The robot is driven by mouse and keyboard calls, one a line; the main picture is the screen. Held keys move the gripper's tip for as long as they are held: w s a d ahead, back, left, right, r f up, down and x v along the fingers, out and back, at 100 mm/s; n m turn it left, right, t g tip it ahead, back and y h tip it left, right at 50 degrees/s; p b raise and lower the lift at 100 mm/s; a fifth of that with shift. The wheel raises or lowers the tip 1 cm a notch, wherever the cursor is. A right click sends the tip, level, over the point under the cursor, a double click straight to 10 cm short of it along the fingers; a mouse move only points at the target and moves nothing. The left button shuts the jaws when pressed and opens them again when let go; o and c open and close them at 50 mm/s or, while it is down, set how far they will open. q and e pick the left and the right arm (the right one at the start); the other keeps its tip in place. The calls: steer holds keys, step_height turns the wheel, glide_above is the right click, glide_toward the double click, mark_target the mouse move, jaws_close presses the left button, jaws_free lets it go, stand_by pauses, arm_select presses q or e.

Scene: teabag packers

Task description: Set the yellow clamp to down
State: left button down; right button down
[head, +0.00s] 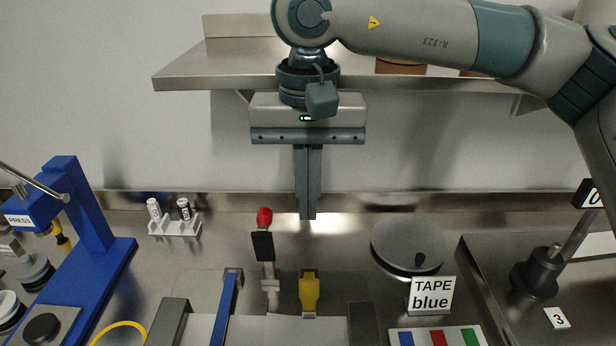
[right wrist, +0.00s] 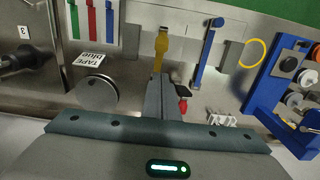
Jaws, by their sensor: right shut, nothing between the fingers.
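The yellow clamp (head: 309,291) stands at the front middle of the metal worktop, at the back edge of a pale board. It also shows in the right wrist view (right wrist: 161,45), beyond the fingertips. My right gripper (head: 308,216) points downward with its fingers closed together and empty. It hangs above the worktop, behind the yellow clamp and apart from it. In the right wrist view the shut fingers (right wrist: 160,78) point toward the clamp. My left gripper is not in view.
A red-knobbed lever (head: 264,218) with a black plate stands left of the yellow clamp. A blue bar (head: 229,300) lies further left. A round metal disc (head: 408,244) and a "TAPE blue" sign (head: 432,296) stand right. A blue press (head: 90,240) stands far left. A metal shelf (head: 200,70) is behind.

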steer(key=p, duration=0.2)
glide_toward(308, 278)
step_height(308, 278, down, 2)
steer(key=w, duration=0.3)
steer(key=s+f+p, duration=0.2)
steer(key=s, duration=0.1)
steer(key=shift+f, duration=0.6)
